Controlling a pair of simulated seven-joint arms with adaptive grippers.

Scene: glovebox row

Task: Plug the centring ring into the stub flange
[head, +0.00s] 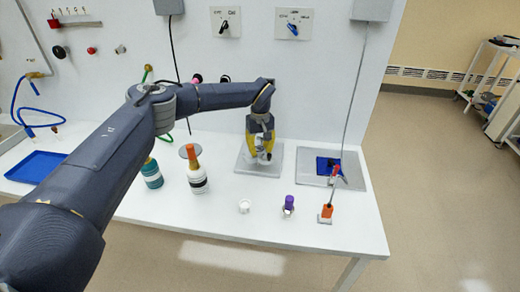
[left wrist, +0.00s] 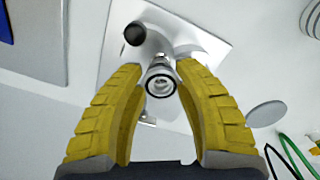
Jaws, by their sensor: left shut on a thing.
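My left gripper (head: 262,155) reaches over the light grey plate (head: 245,170) at the back of the bench, pointing down. In the left wrist view its yellow fingers (left wrist: 160,75) are shut on a small metal ring, the centring ring (left wrist: 161,90), with its round opening towards the camera. A shiny metal fitting, apparently the stub flange (left wrist: 157,47), stands on the plate just beyond the ring. The ring overlaps it in this view, so I cannot tell whether they touch. In the head view the fingers hide most of the fitting. My right gripper is not in view.
A black knob (left wrist: 135,33) stands beside the fitting. A white round part (head: 244,206), a purple-capped item (head: 288,203) and an orange item (head: 326,212) stand in front. Two bottles (head: 197,178) (head: 152,175) stand left.

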